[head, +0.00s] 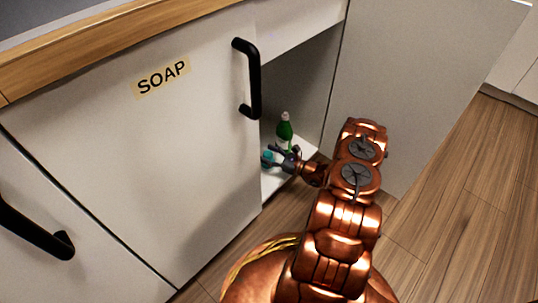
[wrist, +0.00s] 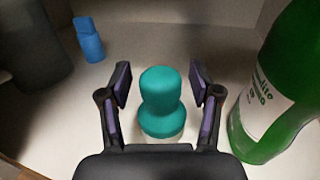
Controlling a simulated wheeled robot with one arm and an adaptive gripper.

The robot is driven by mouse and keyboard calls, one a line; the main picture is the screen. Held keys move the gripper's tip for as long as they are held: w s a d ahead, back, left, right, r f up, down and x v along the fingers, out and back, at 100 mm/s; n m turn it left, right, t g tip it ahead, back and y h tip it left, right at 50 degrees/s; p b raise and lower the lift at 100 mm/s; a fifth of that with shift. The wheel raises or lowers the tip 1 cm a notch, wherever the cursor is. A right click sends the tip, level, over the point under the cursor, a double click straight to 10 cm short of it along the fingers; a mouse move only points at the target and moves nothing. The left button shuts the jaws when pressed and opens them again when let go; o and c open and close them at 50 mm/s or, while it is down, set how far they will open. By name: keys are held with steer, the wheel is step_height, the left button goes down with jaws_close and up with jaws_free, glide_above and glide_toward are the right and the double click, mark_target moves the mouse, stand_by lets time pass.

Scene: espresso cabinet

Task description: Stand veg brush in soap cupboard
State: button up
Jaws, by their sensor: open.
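A teal veg brush (wrist: 161,98) with a rounded knob top and pale base stands upright on the cupboard floor (wrist: 190,50). In the head view a small part of the brush (head: 267,158) shows at the cupboard opening. My gripper (wrist: 161,83) is open, with one finger on each side of the brush and gaps between. In the head view my gripper (head: 275,156) reaches into the open cupboard. The SOAP label (head: 161,77) is on the cupboard door (head: 150,150) at left.
A green bottle (wrist: 270,95) with a white label stands close to the right finger; it also shows in the head view (head: 284,131). A small blue bottle (wrist: 89,40) stands at back left. A dark object (wrist: 35,45) is at far left. An open door panel (head: 420,80) is at right.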

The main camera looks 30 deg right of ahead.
steer(key=shift+r, duration=0.1)
steer(key=shift+s+d+r, duration=0.1)
steer(key=shift+r, duration=0.05)
steer(key=p+v, duration=0.3)
steer(key=v, duration=0.9)
steer(key=shift+p, duration=0.3)
